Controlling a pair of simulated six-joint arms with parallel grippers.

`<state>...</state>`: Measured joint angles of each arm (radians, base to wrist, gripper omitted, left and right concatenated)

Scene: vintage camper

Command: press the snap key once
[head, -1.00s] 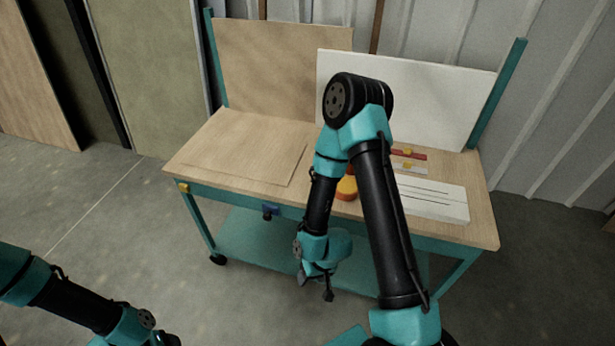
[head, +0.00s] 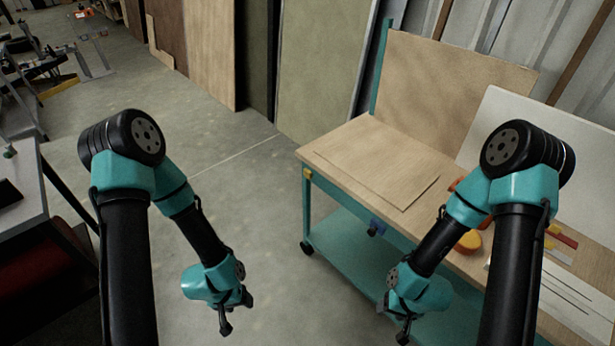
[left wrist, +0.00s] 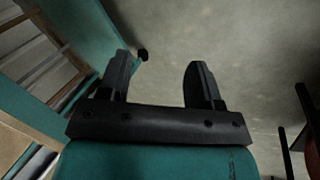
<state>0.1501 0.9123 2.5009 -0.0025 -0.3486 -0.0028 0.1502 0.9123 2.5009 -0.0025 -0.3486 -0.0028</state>
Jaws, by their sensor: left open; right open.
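I cannot make out a snap key in these frames. The wooden workbench (head: 375,150) stands at the right of the head view, partly hidden by my right arm. An orange and yellow round thing (head: 469,241) lies on it, partly behind my right arm. My left gripper (head: 236,316) is open and empty above the floor, left of the bench. My open left fingers also show in the left wrist view (left wrist: 158,82), with nothing between them. My right gripper (head: 402,322) is open in front of the bench, below its top.
Red and yellow pieces (head: 561,238) and a white lined board (head: 555,295) lie on the bench's right part. A thin wooden sheet (head: 380,165) lies on its left part. A dark table (head: 22,215) stands at the far left. Bare floor lies between.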

